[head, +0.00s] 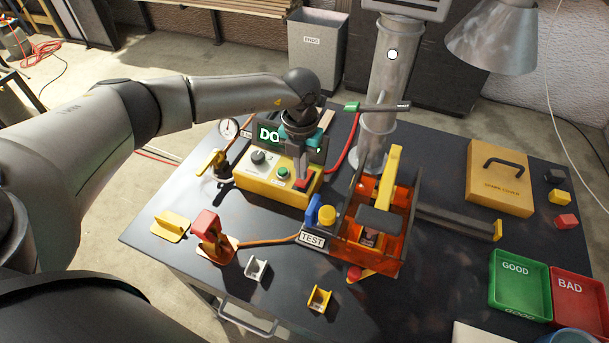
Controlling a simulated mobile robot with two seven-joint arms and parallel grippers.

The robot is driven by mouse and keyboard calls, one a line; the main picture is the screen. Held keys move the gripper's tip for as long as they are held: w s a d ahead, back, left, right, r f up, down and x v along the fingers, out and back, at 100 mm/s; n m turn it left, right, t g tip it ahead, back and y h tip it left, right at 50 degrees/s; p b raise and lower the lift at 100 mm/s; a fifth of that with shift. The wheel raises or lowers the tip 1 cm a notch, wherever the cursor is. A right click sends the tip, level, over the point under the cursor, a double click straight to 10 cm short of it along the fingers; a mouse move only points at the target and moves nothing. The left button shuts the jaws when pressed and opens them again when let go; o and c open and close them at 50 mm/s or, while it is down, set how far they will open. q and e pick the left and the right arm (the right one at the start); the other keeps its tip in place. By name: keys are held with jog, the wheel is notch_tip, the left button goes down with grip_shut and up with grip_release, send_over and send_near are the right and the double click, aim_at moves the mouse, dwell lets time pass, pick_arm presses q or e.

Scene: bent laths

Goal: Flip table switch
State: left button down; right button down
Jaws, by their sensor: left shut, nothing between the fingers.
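A yellow control box (254,183) stands on the dark table, left of its middle. Its top face carries a black knob (259,157), a green button (283,173) and a red switch (304,182) at the right end. My left gripper (303,174) points down over the red switch, shut and with nothing held. Its fingertips are at or just above the switch and partly hide it. I cannot tell whether they touch it or which way it is set. My right gripper is not in view.
A dark display with green-white letters (268,136) stands behind the box. Right of it are a metal column (380,100) and an orange fixture (350,238) with a "TEST" label. A red-handled lever (208,225) stands in front. Green (519,288) and red trays lie at the right.

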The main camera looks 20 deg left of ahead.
pick_arm(q)
jog(key=shift+f+b, duration=0.75)
jog(key=shift+f, duration=0.25)
dwell(0.8)
notch_tip(320, 180, up, 7)
jog(key=p, duration=0.6)
jog(key=shift+r, duration=0.1)
dwell(0.4)
